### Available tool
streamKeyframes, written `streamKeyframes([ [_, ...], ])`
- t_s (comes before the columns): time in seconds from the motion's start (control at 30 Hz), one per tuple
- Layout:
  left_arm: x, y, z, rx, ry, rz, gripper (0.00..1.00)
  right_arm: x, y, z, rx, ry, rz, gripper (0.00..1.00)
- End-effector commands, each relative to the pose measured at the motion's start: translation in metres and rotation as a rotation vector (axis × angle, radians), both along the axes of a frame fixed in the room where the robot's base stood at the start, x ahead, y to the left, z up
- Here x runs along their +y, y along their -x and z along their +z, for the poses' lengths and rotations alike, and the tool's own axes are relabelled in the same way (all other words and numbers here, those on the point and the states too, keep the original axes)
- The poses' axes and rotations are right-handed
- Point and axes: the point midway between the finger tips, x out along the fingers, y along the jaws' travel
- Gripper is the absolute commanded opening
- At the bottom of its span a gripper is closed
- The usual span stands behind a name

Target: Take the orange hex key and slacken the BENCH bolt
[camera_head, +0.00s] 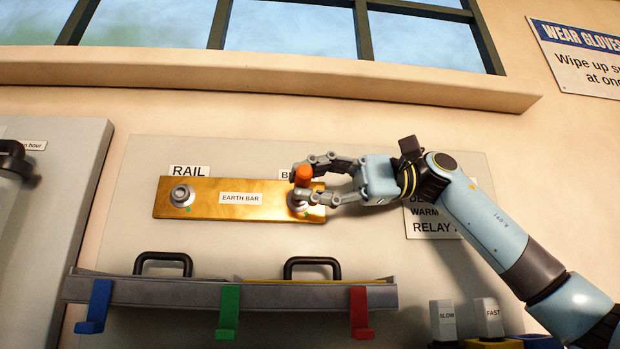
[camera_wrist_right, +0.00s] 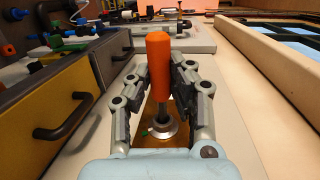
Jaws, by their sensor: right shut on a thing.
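The orange hex key (camera_head: 303,175) is in my right gripper (camera_head: 308,177), at the right end of the brass earth bar (camera_head: 240,213). In the right wrist view the orange handle (camera_wrist_right: 158,62) stands between the two fingers, which are shut on it. Its grey shaft points to the round bolt (camera_wrist_right: 161,128) under the label starting with "B" (camera_head: 285,174); the rest of that label is hidden by the gripper. The shaft end meets the bolt head, but I cannot tell how deep it sits. The RAIL bolt (camera_head: 182,195) is at the bar's left end. My left gripper is not in view.
Below the bar is a grey tray (camera_head: 260,296) with two black handles and blue, green and red hooks. SLOW (camera_head: 446,318) and FAST (camera_head: 487,308) blocks stand lower right. A RELAY sign (camera_head: 433,228) is partly behind my right arm. A window ledge (camera_head: 300,80) runs above.

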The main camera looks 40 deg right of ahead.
Motion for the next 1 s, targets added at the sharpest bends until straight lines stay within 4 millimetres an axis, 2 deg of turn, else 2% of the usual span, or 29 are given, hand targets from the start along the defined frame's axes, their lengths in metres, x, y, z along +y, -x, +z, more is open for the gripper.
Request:
streamKeyframes([
  [0.17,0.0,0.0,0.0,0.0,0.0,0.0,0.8,-0.001,-0.001,0.001,-0.002,-0.001,-0.003,0.0],
  [0.2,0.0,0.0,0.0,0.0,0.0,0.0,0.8,-0.001,-0.001,0.001,-0.002,-0.001,-0.003,0.18],
  [0.4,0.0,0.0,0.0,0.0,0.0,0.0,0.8,-0.001,-0.001,0.001,-0.002,-0.001,-0.003,0.44],
  [0.73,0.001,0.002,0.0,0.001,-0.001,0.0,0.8,-0.003,0.0,0.0,-0.001,0.002,-0.003,0.44],
  [0.87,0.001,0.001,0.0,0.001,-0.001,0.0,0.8,-0.014,0.005,0.001,0.001,0.004,-0.006,0.44],
  [1.0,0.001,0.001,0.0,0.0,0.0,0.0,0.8,-0.034,0.013,0.002,0.006,0.005,-0.008,0.44],
])
